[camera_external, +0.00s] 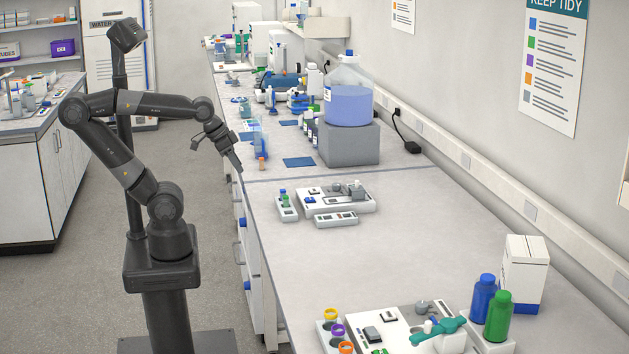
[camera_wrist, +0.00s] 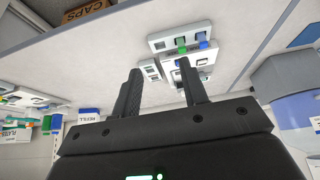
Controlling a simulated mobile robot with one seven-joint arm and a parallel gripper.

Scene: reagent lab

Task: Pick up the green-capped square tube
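The green-capped square tube (camera_wrist: 180,43) stands in a small white rack (camera_wrist: 159,45) in the wrist view, beside a blue-capped tube (camera_wrist: 203,41). In the external view the green cap (camera_external: 284,199) shows small on the rack (camera_external: 288,214) near the bench's front edge, with the blue cap (camera_external: 283,191) just behind it. My gripper (camera_external: 239,166) is at the bench's front edge, above and to the left of the rack, apart from the tube. In the wrist view my gripper (camera_wrist: 160,78) is open, with nothing between its fingers.
A white tray (camera_external: 350,206) and a smaller block (camera_external: 336,219) stand just right of the rack. A blue mat (camera_external: 298,162) and a grey block (camera_external: 349,143) bearing a blue-filled jug (camera_external: 348,105) lie beyond. The bench in front of the rack is clear.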

